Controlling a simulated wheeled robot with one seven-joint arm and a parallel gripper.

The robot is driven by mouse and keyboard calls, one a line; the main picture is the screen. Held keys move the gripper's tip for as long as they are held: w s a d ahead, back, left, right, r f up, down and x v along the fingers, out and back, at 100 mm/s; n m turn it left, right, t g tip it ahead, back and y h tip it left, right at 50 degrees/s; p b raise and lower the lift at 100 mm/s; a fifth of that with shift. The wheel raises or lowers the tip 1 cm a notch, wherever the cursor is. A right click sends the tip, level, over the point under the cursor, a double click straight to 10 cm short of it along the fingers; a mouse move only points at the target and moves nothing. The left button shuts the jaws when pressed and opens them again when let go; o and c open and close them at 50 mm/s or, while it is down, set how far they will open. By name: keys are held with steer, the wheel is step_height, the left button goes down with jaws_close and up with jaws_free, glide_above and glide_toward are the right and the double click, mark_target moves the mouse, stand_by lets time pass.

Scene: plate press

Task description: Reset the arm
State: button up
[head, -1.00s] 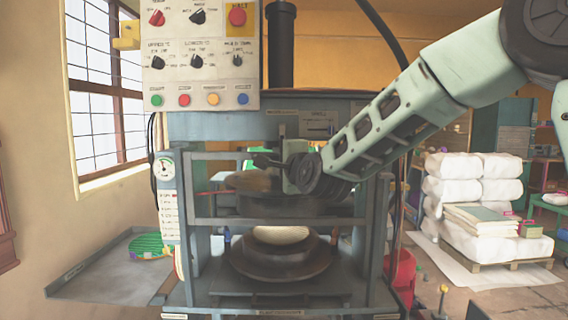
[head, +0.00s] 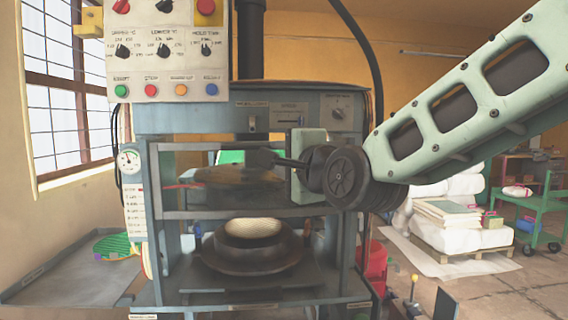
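My gripper (head: 270,160) is at the end of my pale green arm, in front of the upper part of the press (head: 255,120). Its dark fingers point left, in front of the dark upper die (head: 240,185). I cannot make out whether they are apart or together, and I see nothing held in them. Below, a pale round piece (head: 253,228) sits in the dark lower die (head: 253,262). The guard frame's bar (head: 250,213) crosses the front of the press, below my gripper.
A control panel (head: 165,50) with knobs and buttons hangs at upper left. A grey side tray (head: 75,282) holds a green round thing (head: 114,245). White sacks (head: 455,240) on a pallet, a red bin (head: 374,268) and a green cart (head: 540,205) stand right. Some floor is clear there.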

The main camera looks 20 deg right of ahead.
steer(key=shift+s, duration=0.5)
steer(key=s+a+f+n+g+y+p, duration=0.2)
steer(key=s+a+f+n+g, duration=0.3)
steer(key=f+n, duration=0.2)
steer(key=s+a+f+n+g+y+p, duration=0.1)
steer(key=s+a+f+n+g+p, duration=0.1)
steer(key=s+a+f+n+g, duration=0.5)
steer(key=s+d+f+n+g+h+p, duration=0.1)
steer(key=s+d+f+n+g, duration=0.1)
steer(key=s, duration=0.5)
steer(key=s+d+f+n+g+h+p, duration=0.1)
steer(key=s+f+n+g, duration=0.3)
steer(key=n, duration=0.5)
steer(key=s+d+f+h, duration=0.1)
steer(key=s, duration=0.1)
steer(key=shift+s+f+h, duration=0.3)
steer(key=shift+s+f, duration=0.1)
